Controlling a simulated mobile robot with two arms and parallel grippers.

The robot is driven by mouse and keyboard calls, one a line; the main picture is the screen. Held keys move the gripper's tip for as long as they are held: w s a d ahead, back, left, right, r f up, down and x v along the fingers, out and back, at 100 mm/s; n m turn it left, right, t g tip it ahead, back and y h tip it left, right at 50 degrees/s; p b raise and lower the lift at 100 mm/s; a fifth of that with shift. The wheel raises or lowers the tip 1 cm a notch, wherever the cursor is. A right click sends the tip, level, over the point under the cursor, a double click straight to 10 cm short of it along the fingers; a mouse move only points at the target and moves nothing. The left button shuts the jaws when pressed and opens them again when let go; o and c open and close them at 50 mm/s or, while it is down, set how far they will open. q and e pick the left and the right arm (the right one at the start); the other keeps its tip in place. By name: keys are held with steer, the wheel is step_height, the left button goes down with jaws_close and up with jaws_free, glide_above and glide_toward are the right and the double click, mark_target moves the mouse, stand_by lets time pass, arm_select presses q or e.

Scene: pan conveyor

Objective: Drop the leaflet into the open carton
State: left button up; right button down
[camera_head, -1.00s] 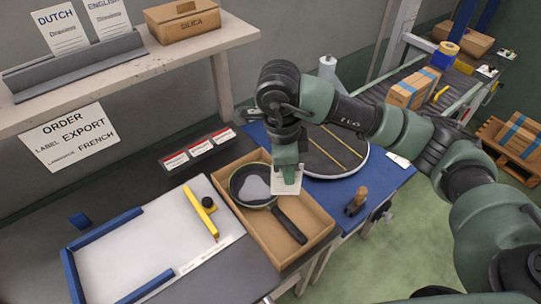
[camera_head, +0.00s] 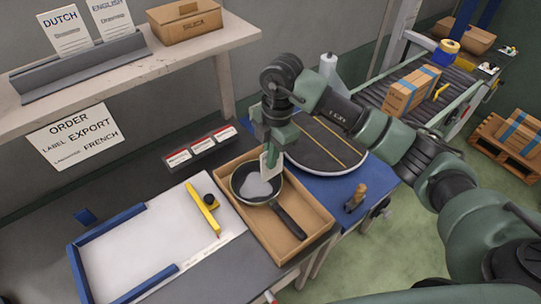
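The open carton (camera_head: 317,212) lies on the bench in the middle of the head view. A dark frying pan (camera_head: 286,218) lies inside it, handle toward the lower right, with a pale grey patch in its bowl. My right gripper (camera_head: 271,158) points down over the carton's back part, above the pan's rim. It is shut on a pale leaflet (camera_head: 264,166), which shows narrow and tilted at the fingertips. I cannot tell whether the leaflet touches the pan. My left gripper is not in view.
A white board with blue edges (camera_head: 125,268) and a yellow tool (camera_head: 203,210) lie left of the carton. A round dark turntable (camera_head: 322,150) and a wooden-handled stamp (camera_head: 356,198) are to the right. Labelled holders (camera_head: 201,146) stand behind. A shelf (camera_head: 150,60) overhangs the bench.

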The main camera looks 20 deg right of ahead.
mark_target(270, 178)
steer(key=shift+f+b, duration=2.35)
steer(key=shift+f, duration=0.7)
steer(key=c, duration=1.6)
jaws_free()
steer(key=shift+r, duration=0.15)
steer(key=r, duration=0.2)
steer(key=r+b, duration=0.1)
steer(key=r, duration=0.4)
steer(key=shift+w+d+r+b, duration=0.15)
steer(key=shift+d+r+b, duration=0.15)
steer(key=shift+d+b, duration=0.1)
steer(key=shift+f, duration=0.1)
